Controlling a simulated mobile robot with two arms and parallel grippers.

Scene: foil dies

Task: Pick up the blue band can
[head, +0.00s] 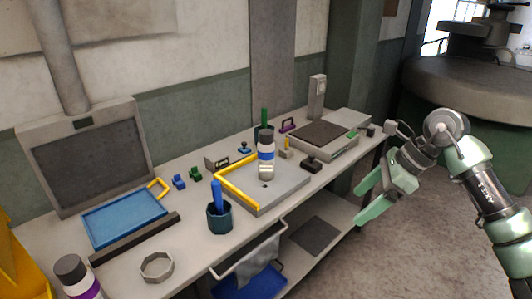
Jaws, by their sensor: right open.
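The blue band can (266,157) stands upright on a grey plate with yellow edging (285,193), near the middle of the workbench. It has a dark cap, a pale body and a blue band. My right gripper (359,208) is open and empty, off the bench's right front side. It is well to the right of the can and apart from it. My left gripper is not in view.
A purple-banded can (78,280) stands at the bench's lower left. A dark cup (219,218) with a blue marker is left of the plate. Behind the can is a cup with a green item (264,119). A grey device (323,138) and dark stamp (311,164) are to the right.

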